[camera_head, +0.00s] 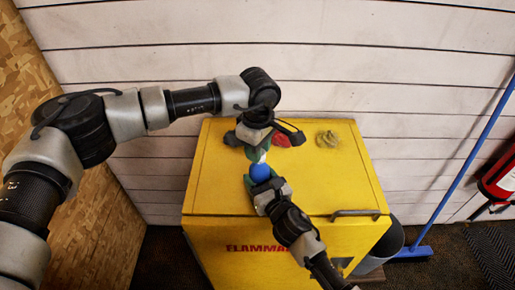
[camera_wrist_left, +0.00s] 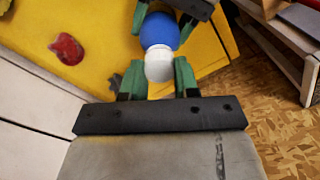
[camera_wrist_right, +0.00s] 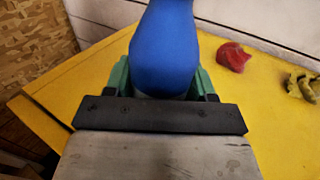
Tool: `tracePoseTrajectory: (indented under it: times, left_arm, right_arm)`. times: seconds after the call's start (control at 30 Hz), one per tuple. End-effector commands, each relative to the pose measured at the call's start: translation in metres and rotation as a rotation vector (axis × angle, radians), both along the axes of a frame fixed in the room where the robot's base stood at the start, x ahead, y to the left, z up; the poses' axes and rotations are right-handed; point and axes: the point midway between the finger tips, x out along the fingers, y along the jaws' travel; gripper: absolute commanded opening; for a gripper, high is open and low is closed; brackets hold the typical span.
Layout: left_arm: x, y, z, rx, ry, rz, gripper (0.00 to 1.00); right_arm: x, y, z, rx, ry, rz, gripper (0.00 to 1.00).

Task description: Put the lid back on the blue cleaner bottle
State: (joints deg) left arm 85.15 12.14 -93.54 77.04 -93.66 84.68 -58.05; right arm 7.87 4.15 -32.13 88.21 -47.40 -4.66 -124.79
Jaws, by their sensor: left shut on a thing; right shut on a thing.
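The blue cleaner bottle (camera_head: 260,173) is held above the yellow cabinet's top by my right gripper (camera_head: 257,181), which is shut on it. The bottle's blue body fills the middle of the right wrist view (camera_wrist_right: 165,50). My left gripper (camera_wrist_left: 158,75) is shut on the white lid (camera_wrist_left: 159,66), which sits between its green fingers. In the left wrist view the lid overlaps the end of the blue bottle (camera_wrist_left: 160,30). I cannot tell whether they touch or whether the lid is seated. In the head view, the left gripper (camera_head: 256,153) mostly hides the lid.
The yellow flammables cabinet (camera_head: 220,190) has a red crumpled thing (camera_head: 283,141) and a yellow-green crumpled thing (camera_head: 327,139) on top. A handle (camera_head: 355,214) is at its front. A dark bin (camera_head: 390,243), a blue broom (camera_head: 412,251) and a red extinguisher (camera_head: 505,180) stand at right.

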Motion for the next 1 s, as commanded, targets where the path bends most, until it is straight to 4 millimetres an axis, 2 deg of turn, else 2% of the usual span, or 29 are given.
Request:
tracePoseTrajectory:
  times: [0.7, 0.83, 1.0]
  left_arm:
    - [0.0023, -0.0067, -0.0002, -0.001, 0.001, -1.512, 0.09]
    - [0.0016, -0.0075, -0.0003, -0.001, 0.001, -1.732, 0.09]
    - [0.0011, -0.008, -0.0004, -0.001, 0.002, -1.874, 0.09]
  right_arm:
    - [-0.0007, 0.0002, -0.0011, -0.001, 0.002, 0.001, 0.0]
    - [-0.0007, 0.0002, -0.0011, -0.002, 0.001, 0.001, 0.0]
    - [-0.0007, 0.0002, -0.0012, -0.001, 0.002, 0.001, 0.0]
